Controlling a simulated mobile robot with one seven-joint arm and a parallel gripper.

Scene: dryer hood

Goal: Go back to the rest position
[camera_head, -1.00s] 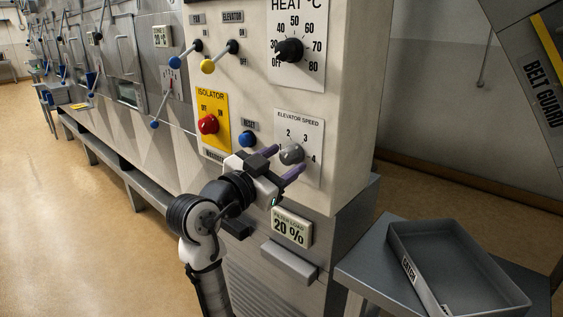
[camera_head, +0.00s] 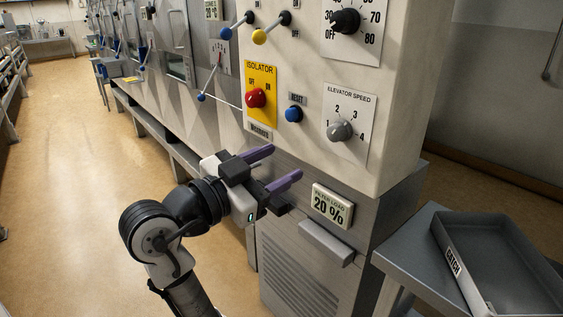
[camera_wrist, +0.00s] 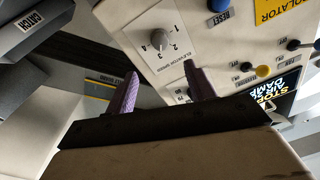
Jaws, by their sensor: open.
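My gripper (camera_head: 280,167) is open and empty, with its two purple fingers apart. In the head view it is in front of the white control panel (camera_head: 395,90), below the red isolator knob (camera_head: 256,97) and the blue reset button (camera_head: 294,114). The grey elevator speed knob (camera_head: 340,131) is up and to the right of the fingers, and they do not touch it. In the wrist view the fingers (camera_wrist: 160,88) point towards the panel, and the speed knob (camera_wrist: 160,39) shows beyond them.
A filter load display (camera_head: 332,206) reading 20 % and a grey handle (camera_head: 327,243) are right of my gripper. A grey catch tray (camera_head: 452,262) stands on a side table (camera_head: 400,255) at the right. The floor (camera_head: 60,190) at the left is clear.

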